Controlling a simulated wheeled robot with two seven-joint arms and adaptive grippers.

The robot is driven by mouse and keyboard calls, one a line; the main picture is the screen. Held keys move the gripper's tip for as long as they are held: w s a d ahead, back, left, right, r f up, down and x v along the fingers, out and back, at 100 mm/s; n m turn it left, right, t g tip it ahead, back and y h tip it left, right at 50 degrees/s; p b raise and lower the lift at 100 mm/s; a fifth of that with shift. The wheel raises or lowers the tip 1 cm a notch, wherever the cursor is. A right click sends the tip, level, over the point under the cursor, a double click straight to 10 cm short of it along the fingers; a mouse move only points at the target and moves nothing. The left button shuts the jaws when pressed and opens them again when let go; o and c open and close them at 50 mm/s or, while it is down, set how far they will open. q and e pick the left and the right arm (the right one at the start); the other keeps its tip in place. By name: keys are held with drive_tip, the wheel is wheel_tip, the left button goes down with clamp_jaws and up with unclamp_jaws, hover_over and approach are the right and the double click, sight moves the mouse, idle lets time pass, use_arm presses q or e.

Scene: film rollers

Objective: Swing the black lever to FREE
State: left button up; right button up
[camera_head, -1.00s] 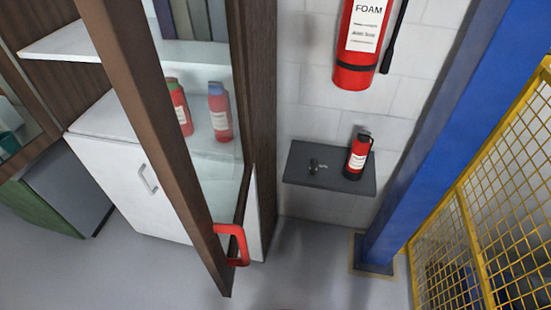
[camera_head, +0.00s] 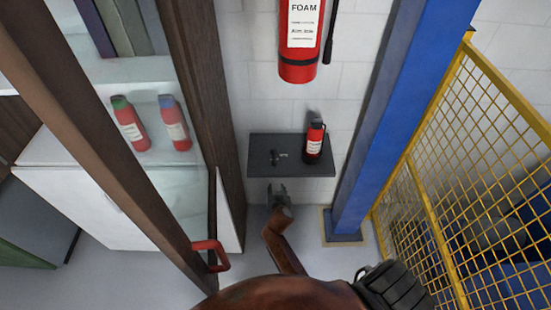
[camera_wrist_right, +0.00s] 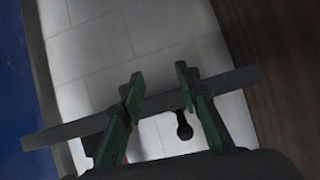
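The small black lever (camera_head: 273,157) stands on the left part of a dark grey wall shelf (camera_head: 257,170). A tiny pale marking (camera_head: 284,155) lies just right of it, too small to read. My right gripper (camera_head: 278,187) is open and empty, just in front of the shelf's front edge and apart from the lever. In the right wrist view its two greenish fingers (camera_wrist_right: 160,101) are spread. A dark, round-ended piece (camera_wrist_right: 184,128), probably the lever, shows between them beyond the dark shelf edge (camera_wrist_right: 60,133). My left gripper is not in view.
A small red extinguisher (camera_head: 314,145) stands on the shelf right of the lever. A large foam extinguisher (camera_head: 298,65) hangs above. A cabinet door with a red handle (camera_head: 210,246) stands open at left. A blue post (camera_head: 380,120) and yellow mesh fence (camera_head: 425,205) bound the right.

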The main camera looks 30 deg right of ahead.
drive_tip(key=m+t+h, duration=0.1)
drive_tip(key=m, duration=0.1)
approach(275, 161)
drive_tip(key=w+f, duration=0.1)
drive_tip(key=w+d+f, duration=0.1)
drive_tip(key=w+f, duration=0.1)
drive_tip(key=shift+w+d+f, duration=0.3)
drive_tip(key=shift+w, duration=0.1)
drive_tip(key=shift+w+d, duration=0.15)
drive_tip(key=shift+w, duration=0.1)
drive_tip(key=x, duration=0.7)
drive_tip(key=shift+d+b, duration=0.1)
drive_tip(key=shift+b, duration=0.3)
drive_tip(key=shift+c, duration=0.7)
clamp_jaws()
drive_tip(key=shift+s, duration=0.1)
